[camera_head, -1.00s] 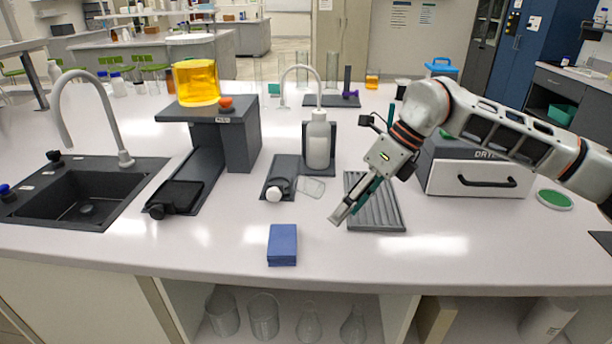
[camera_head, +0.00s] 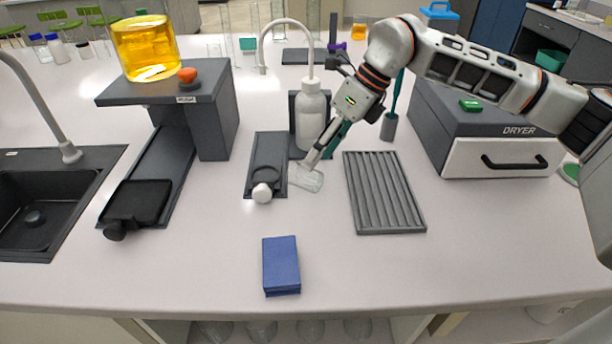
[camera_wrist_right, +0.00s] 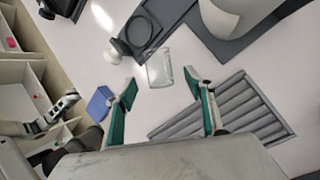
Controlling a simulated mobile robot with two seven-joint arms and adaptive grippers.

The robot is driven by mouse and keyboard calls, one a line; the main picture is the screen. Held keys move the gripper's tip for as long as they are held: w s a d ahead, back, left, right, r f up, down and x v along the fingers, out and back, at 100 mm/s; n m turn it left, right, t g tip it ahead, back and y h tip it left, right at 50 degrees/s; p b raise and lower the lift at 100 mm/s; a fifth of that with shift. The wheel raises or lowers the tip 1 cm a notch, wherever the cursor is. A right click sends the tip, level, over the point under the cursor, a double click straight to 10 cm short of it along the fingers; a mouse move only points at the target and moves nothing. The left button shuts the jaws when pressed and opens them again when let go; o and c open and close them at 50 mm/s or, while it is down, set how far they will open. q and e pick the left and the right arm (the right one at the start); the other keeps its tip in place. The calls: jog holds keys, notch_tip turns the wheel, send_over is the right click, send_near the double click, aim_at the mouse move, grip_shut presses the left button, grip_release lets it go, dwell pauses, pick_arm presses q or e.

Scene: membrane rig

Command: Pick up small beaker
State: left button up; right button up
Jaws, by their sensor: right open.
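The small beaker (camera_head: 306,178) is clear glass and stands on the white bench, just right of a dark tray with a ring. In the right wrist view the beaker (camera_wrist_right: 159,68) shows ahead of the fingertips, between their lines. My right gripper (camera_head: 314,163) is at the beaker in the head view, its fingers partly covering it. In the right wrist view the gripper (camera_wrist_right: 160,84) is open, with its green-padded fingers wide apart and nothing held. I cannot tell whether a finger touches the glass. My left gripper is out of view.
A white wash bottle (camera_head: 311,118) stands close behind the beaker. A grey ribbed rack (camera_head: 384,192) lies to the right, and the dryer (camera_head: 490,145) beyond it. A blue block (camera_head: 281,265) lies in front. A stand (camera_head: 215,115) carries a large yellow-filled beaker (camera_head: 146,48).

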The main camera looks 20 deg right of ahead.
jog(key=x, duration=0.4)
jog(key=shift+s+a+f, duration=0.15)
jog(key=shift+s, duration=0.05)
jog(key=shift+w+a+f, duration=0.1)
jog(key=shift+a+f, duration=0.05)
jog(key=shift+f, duration=0.15)
jog(key=c, duration=1.3)
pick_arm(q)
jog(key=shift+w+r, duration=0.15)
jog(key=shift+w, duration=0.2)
pick_arm(e)
jog(key=shift+r, duration=0.1)
pick_arm(q)
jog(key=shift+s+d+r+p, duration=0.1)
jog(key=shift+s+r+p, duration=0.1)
jog(key=shift+p, duration=0.35)
pick_arm(e)
notch_tip(320, 180, up, 20)
